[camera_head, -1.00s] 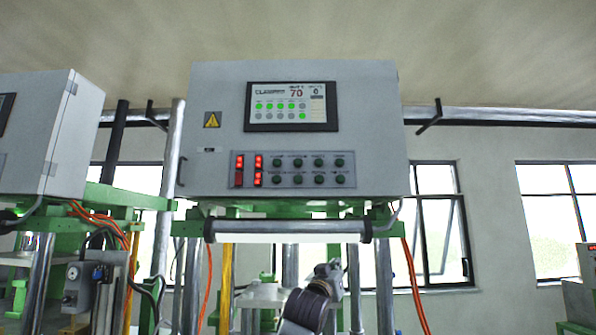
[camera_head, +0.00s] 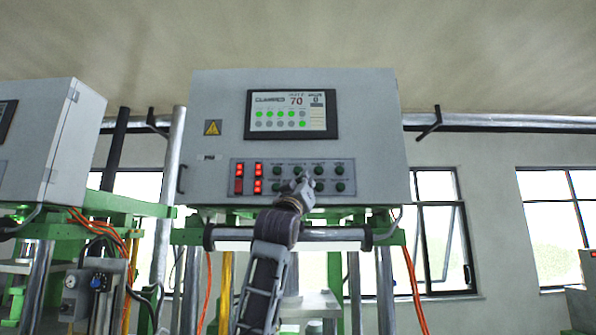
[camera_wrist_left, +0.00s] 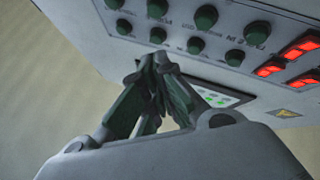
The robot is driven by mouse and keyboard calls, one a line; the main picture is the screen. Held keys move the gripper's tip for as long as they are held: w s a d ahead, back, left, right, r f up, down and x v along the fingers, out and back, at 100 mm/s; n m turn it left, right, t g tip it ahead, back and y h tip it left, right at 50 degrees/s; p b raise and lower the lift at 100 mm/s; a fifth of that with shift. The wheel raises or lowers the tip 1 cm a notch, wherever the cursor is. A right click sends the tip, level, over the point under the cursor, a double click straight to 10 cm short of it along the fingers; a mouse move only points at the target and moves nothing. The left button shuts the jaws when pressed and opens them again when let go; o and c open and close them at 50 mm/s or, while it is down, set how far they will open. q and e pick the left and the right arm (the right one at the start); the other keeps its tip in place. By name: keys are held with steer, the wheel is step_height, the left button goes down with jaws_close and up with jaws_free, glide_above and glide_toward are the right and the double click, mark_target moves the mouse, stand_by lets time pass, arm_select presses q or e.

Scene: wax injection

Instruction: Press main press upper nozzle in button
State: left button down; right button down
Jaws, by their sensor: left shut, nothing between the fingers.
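The grey control box (camera_head: 370,110) carries a button panel with two rows of dark green round buttons (camera_head: 319,170). Their small labels are too blurred to tell which is the upper nozzle in button. My left gripper (camera_head: 304,180) is shut and empty, raised in front of the middle of the panel, and hides part of the buttons there. In the left wrist view its closed fingertips (camera_wrist_left: 157,62) are close to a row of green buttons (camera_wrist_left: 195,45). I cannot tell whether they touch one. My right gripper is out of view.
A screen (camera_head: 291,113) with green indicator dots sits above the buttons. Red lit switches (camera_head: 258,170) are at the panel's left. A horizontal bar (camera_head: 340,235) runs below the box, behind my left arm. Another grey cabinet (camera_head: 60,140) stands at the left.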

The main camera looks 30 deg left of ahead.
mark_target(298, 170)
arm_select(q)
steer(key=s+a+r+n+t+y, duration=0.1)
steer(key=s+r, duration=0.3)
steer(key=r, duration=0.2)
steer(key=shift+s+r, duration=0.3)
steer(key=shift+a, duration=0.15)
steer(key=shift+w, duration=0.15)
steer(key=w+a+p, duration=0.1)
steer(key=w, duration=0.1)
steer(key=w+a, duration=0.2)
steer(key=w, duration=0.1)
steer(key=w+a+p, duration=0.1)
steer(key=w, duration=0.1)
steer(key=shift+w+a+p, duration=0.15)
steer(key=shift+a+p, duration=0.1)
steer(key=shift+p, duration=0.05)
stand_by(0.6)
steer(key=shift+w+a, duration=0.15)
stand_by(0.9)
